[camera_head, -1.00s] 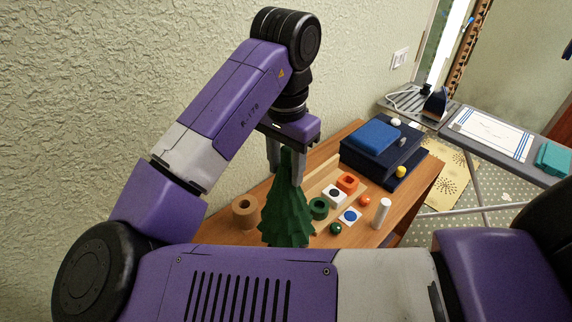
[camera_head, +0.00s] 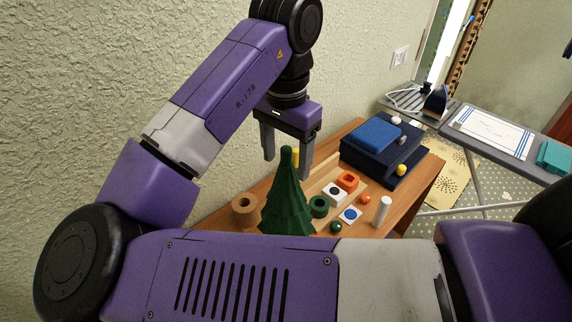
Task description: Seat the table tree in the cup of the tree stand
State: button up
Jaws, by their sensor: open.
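The dark green table tree (camera_head: 287,203) stands upright near the front of the wooden table; my own arm hides its base. A brown cylinder with a round hole in its top (camera_head: 244,209) stands just left of the tree. It looks like a cup, but I cannot tell whether it is the tree stand. My gripper (camera_head: 286,167) points down, open, its fingers spread at the height of the tree's tip. It holds nothing, and its fingers look apart from the tree.
Right of the tree on the table (camera_head: 409,208) are a green ring (camera_head: 318,207), white and orange blocks, small balls and a white cylinder (camera_head: 383,211). Dark blue boxes (camera_head: 383,160) stand behind. A yellow object (camera_head: 296,156) shows between the fingers. The wall is close at left.

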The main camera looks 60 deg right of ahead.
notch_tip(320, 180, up, 5)
jog(key=shift+r, duration=0.2)
